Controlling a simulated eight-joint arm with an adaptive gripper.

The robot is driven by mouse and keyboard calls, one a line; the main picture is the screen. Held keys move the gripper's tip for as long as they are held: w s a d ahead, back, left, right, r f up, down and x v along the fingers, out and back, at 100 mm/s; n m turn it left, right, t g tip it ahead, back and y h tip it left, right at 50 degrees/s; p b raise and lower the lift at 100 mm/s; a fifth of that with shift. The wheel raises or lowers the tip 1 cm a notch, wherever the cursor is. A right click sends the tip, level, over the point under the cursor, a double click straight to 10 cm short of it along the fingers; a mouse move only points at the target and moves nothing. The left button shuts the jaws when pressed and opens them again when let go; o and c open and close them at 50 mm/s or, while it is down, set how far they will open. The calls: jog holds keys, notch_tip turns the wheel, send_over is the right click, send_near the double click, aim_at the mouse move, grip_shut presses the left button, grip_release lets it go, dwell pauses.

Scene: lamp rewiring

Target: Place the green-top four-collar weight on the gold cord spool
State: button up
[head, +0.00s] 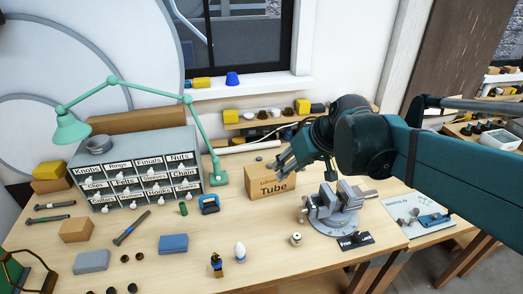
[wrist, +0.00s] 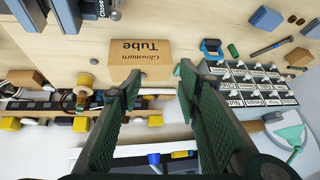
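My gripper (head: 284,160) is open and empty, above the table near the cardboard Tube box. In the wrist view its two green-padded fingers (wrist: 158,82) stand wide apart with nothing between them. A small green piece (head: 183,209) stands in front of the drawer cabinet; it also shows in the wrist view (wrist: 232,50). I cannot tell whether it is the green-top weight, and no collars can be made out. A tan-gold, spool-like piece (wrist: 84,80) shows at the left of the wrist view by the back shelf. I cannot tell whether it is the gold cord spool.
The Tube box (head: 270,185) stands below my gripper. A grey vise (head: 333,207) is to its right. A labelled drawer cabinet (head: 145,170) and a green lamp (head: 72,128) stand left. Small parts lie along the front; the table between box and cabinet is partly clear.

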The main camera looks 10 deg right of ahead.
jog(key=s+a+f+m+t+h, duration=0.1)
jog(key=s+f, duration=0.3)
jog(key=s, duration=1)
jog(key=shift+a+m+h, duration=0.25)
jog(key=shift+m+h, duration=0.15)
jog(key=shift+h, duration=0.3)
